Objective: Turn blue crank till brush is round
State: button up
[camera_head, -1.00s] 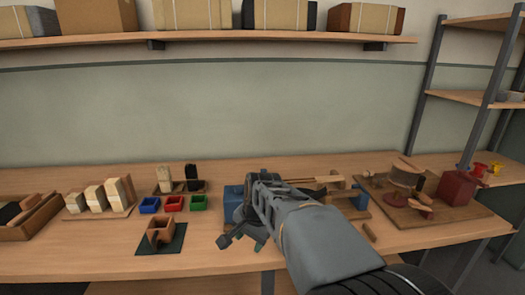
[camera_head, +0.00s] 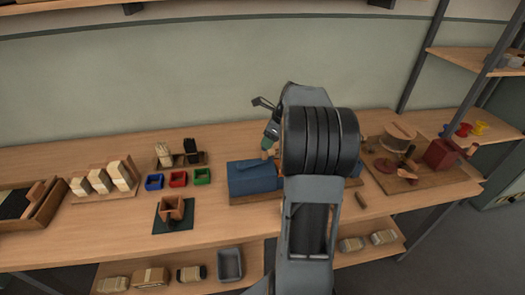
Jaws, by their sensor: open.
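My gripper (camera_head: 266,122) is partly hidden behind my own arm, above the back middle of the bench; its fingers are apart and I see nothing between them. Below it, a blue block-like body (camera_head: 248,179) sits on a wooden board, its right part covered by my arm. A small blue knob-like piece (camera_head: 446,130) stands at the right end by the shelf rack. I cannot tell which blue part is the crank. A wooden device with a round disc (camera_head: 399,132) and a red box (camera_head: 441,154) stands on a board at right. No brush can be made out clearly.
Red (camera_head: 179,178), green (camera_head: 202,176) and blue (camera_head: 154,182) small bins stand left of centre. A wooden cup (camera_head: 171,208) is on a dark mat. Bristle bundles (camera_head: 163,153) stand behind. A grey bin (camera_head: 230,264) is on the lower shelf.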

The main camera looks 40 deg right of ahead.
aim_at(263, 151)
jog(key=x, duration=0.7)
jog(key=shift+f, duration=0.3)
grip_shut()
